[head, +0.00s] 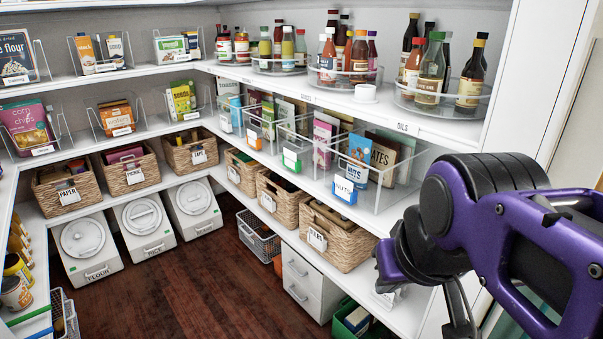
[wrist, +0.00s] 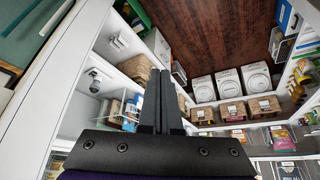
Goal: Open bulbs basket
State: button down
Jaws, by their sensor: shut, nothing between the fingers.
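Wicker baskets with white labels stand on the lower shelves in the head view. The nearest basket (head: 340,240) is on the right shelf, with the middle basket (head: 283,204) and far basket (head: 241,172) beyond it. In the head view my purple arm is at the right, covering part of the right shelves.
Clear bins (head: 345,196) of packets stand above the right baskets. A white drawer unit (head: 303,284) and a green crate (head: 346,319) are below them. White lidded bins (head: 143,222) stand under the back shelf. The dark wooden floor (head: 205,290) is open in the middle.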

aim_at(345, 246)
jog(key=i+j, duration=0.55)
jog(key=i+j+z, duration=0.15)
jog(key=i+j, duration=0.4)
jog(key=j, duration=0.2)
